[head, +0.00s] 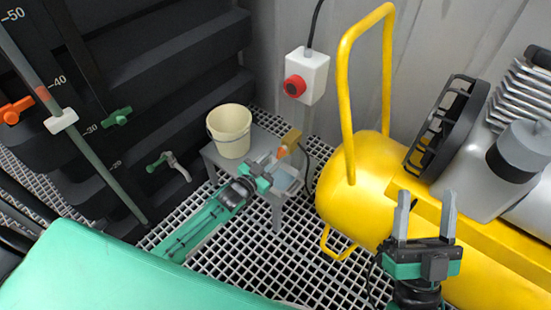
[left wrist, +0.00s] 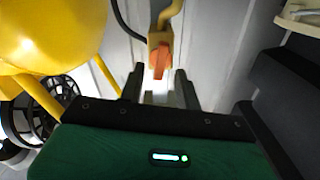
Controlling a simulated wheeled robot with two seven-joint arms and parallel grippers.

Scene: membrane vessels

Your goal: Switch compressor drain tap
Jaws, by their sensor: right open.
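The compressor drain tap (head: 291,138) is a small brass valve with an orange lever (head: 281,152), beside the yellow compressor tank (head: 345,185). My left gripper (head: 272,165) is just short of the lever, pointing at it. In the left wrist view, the fingers of my left gripper (left wrist: 160,72) stand apart, with the orange lever (left wrist: 160,62) in line with the gap at their tips. Contact cannot be told. The brass tap body (left wrist: 160,39) shows beyond. My right gripper (head: 426,200) is open and empty in front of the tank.
A cream bucket (head: 229,135) stands on a small grey stand (head: 277,205), left of the tap. A yellow handle (head: 344,80) rises from the tank. Black shelving with green and orange valves is at left.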

